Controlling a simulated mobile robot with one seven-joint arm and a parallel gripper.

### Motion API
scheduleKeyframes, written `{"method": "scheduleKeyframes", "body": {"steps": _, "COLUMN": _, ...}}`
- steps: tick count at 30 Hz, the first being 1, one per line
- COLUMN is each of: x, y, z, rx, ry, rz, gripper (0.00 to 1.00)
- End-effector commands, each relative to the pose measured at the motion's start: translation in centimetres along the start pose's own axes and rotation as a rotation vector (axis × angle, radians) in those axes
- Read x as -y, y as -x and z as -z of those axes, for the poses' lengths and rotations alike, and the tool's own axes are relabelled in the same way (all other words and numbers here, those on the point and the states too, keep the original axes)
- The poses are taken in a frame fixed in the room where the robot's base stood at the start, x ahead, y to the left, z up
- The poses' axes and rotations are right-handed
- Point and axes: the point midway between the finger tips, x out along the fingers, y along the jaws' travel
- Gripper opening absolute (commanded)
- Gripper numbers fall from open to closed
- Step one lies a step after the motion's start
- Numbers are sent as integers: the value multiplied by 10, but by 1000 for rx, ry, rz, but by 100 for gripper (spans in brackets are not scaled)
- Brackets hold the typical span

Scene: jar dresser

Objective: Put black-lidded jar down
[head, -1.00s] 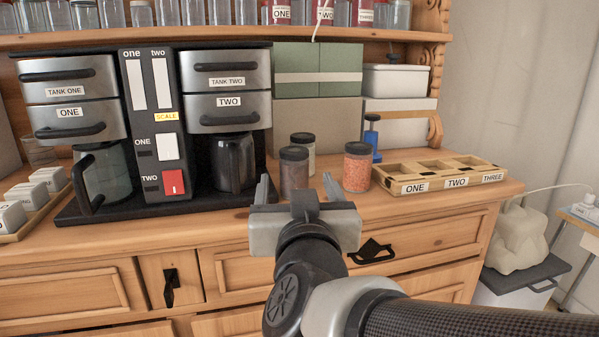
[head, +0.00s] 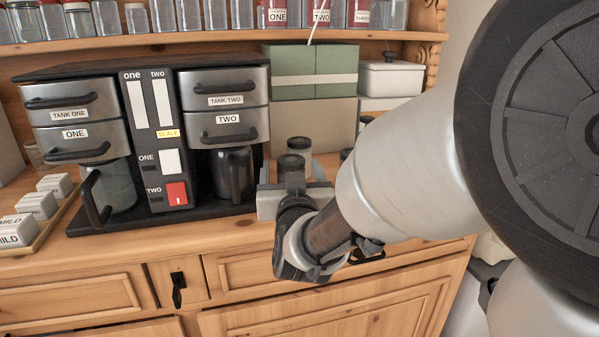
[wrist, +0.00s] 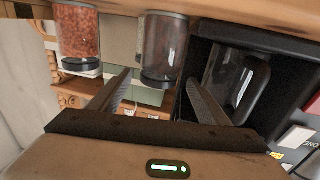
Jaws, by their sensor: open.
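A jar with a black lid (head: 291,161) stands on the dresser top, just beyond my gripper (head: 291,172); its body is mostly hidden in the head view. My gripper is open, with the fingers apart. In the wrist view, which looks upside down, the dark-filled jar (wrist: 163,45) appears beyond and between the fingertips (wrist: 158,78); I see no grip on it. A second dark-lidded jar (head: 299,152) stands behind it. An orange-filled jar with a black lid (wrist: 78,35) stands to the side in the wrist view; my arm mostly hides it in the head view.
The black two-tank machine (head: 150,140) stands left of the jars, with a dark jug (head: 233,172) close by. Green boxes (head: 310,72) and a cardboard box (head: 318,120) are behind. A tray of labelled blocks (head: 38,212) is at the far left. My arm covers the right side.

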Motion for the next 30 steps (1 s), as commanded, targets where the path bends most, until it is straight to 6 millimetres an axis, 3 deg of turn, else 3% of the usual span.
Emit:
{"method": "scheduleKeyframes", "body": {"steps": 6, "x": -2, "y": -31, "z": 0, "rx": 0, "ry": 1, "rz": 0, "gripper": 71}}
{"method": "scheduleKeyframes", "body": {"steps": 15, "x": -2, "y": -37, "z": 0, "rx": 1, "ry": 0, "rz": 1, "gripper": 71}}
{"method": "scheduleKeyframes", "body": {"steps": 25, "x": -2, "y": -36, "z": 1, "rx": 0, "ry": 0, "rz": 1, "gripper": 17}}
{"method": "scheduleKeyframes", "body": {"steps": 27, "x": -2, "y": -37, "z": 2, "rx": -3, "ry": -1, "rz": 1, "gripper": 9}}
{"method": "scheduleKeyframes", "body": {"steps": 30, "x": -2, "y": -37, "z": 2, "rx": -3, "ry": -1, "rz": 1, "gripper": 9}}
